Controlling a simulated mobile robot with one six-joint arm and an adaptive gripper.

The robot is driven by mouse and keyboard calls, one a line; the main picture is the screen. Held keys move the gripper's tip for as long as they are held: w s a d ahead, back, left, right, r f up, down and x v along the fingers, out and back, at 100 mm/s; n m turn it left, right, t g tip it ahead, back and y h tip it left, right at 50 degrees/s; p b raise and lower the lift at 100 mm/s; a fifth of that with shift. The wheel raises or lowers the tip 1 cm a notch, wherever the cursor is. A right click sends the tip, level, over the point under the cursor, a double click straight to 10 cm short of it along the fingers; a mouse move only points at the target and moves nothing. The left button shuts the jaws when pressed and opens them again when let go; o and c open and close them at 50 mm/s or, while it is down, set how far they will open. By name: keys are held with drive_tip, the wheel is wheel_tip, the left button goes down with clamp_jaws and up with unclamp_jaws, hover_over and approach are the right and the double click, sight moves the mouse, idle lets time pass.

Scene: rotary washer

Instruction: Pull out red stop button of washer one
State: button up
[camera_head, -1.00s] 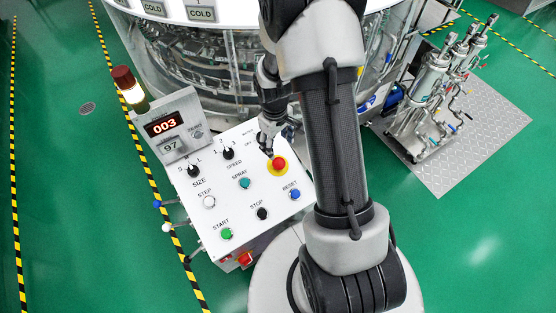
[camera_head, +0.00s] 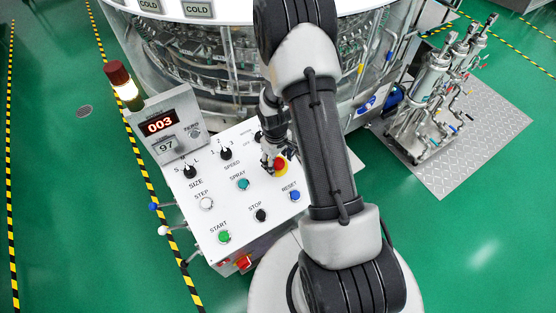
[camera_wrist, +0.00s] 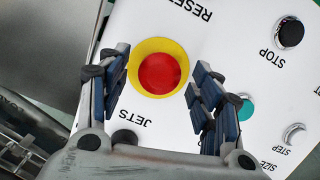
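The red stop button (camera_head: 281,165) has a round red cap on a yellow ring and sits near the upper right of the white control panel (camera_head: 222,190). It also shows in the wrist view (camera_wrist: 159,73), at upper middle. My gripper (camera_head: 270,168) is at the button's left edge in the head view and partly covers it. In the wrist view its fingers (camera_wrist: 158,90) are open, one on each side of the yellow ring, with nothing between them but the button beyond. Whether the fingertips touch the button cannot be told.
Other controls stand close by: the teal spray button (camera_head: 243,184), the blue reset button (camera_head: 295,195), the black stop button (camera_head: 261,215) and the speed knob (camera_head: 226,153). The washer's glass drum (camera_head: 215,70) rises behind. A pump stand (camera_head: 430,110) is at right.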

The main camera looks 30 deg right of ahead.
clamp_jaws()
idle(0.6)
